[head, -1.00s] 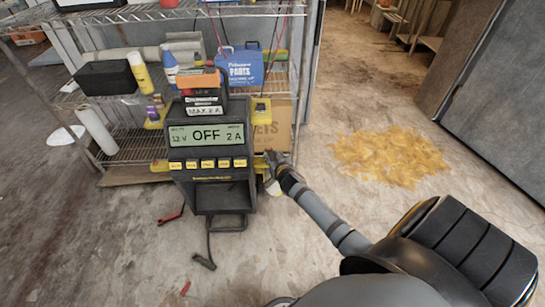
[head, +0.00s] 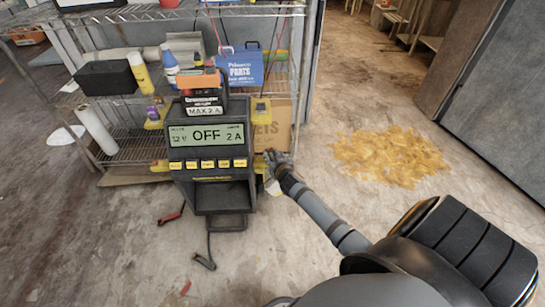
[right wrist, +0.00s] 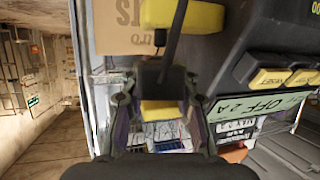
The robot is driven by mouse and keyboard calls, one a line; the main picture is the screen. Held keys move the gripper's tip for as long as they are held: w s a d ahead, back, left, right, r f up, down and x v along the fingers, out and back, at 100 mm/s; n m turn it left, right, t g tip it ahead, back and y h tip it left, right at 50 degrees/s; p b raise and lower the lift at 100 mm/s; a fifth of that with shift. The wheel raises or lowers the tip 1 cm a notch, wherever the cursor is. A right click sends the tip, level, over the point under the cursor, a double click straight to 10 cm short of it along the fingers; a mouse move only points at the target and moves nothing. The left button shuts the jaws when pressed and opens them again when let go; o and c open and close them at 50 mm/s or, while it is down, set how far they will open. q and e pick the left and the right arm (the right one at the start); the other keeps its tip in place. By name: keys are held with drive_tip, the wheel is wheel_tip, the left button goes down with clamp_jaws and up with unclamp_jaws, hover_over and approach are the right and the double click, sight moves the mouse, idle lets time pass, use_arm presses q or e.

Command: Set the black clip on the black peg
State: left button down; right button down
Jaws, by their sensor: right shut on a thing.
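My right gripper (head: 271,160) is at the right side of the charger (head: 206,165), just below its upper right yellow bracket (head: 260,108). In the right wrist view the gripper (right wrist: 158,88) is shut on a dark block that looks like the black clip (right wrist: 152,72). A black cable or bar rises from it past a yellow part (right wrist: 160,14). Another yellow piece (right wrist: 160,111) shows between the fingers. I cannot make out the black peg for certain, nor whether the clip touches it. My left gripper is not in view.
A wire shelf (head: 140,148) with bottles and boxes stands behind the charger. A red clamp (head: 171,216) and a dark cable end (head: 204,262) lie on the floor. A cardboard box (head: 282,118) is close behind the gripper. A yellowish spill (head: 388,158) lies on open floor at right.

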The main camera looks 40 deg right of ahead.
drive_tip(key=shift+f+b, duration=1.3)
drive_tip(key=shift+f, duration=0.05)
drive_tip(key=c, duration=0.9)
unclamp_jaws()
drive_tip(key=shift+c, duration=0.2)
drive_tip(key=v, duration=1.2)
